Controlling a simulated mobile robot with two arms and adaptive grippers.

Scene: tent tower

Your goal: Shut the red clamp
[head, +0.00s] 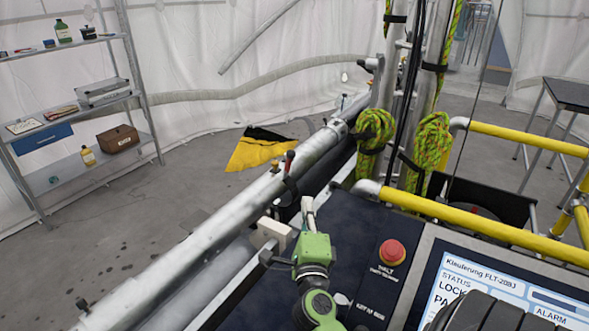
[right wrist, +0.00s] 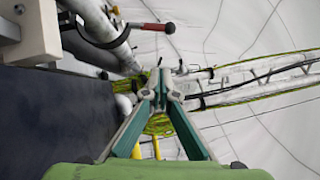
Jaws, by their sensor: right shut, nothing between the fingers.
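The red clamp shows in the head view as a small red-tipped lever (head: 290,156) standing on the long grey pipe (head: 215,235). In the right wrist view its red handle (right wrist: 160,27) sticks out to the right from a dark curved lever at upper left. My right gripper (head: 307,203) is shut and empty, nearer to me than the clamp and apart from it. Its fingertips meet in the right wrist view (right wrist: 163,78), below the red handle. The clamp's base is partly hidden. My left gripper is not in view.
A dark console with a red button (head: 392,252) and a screen (head: 500,290) lies to the right. Yellow rails (head: 480,225) run beyond it. Poles with green rope (head: 430,145) stand behind the clamp. A shelf (head: 75,100) is far left.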

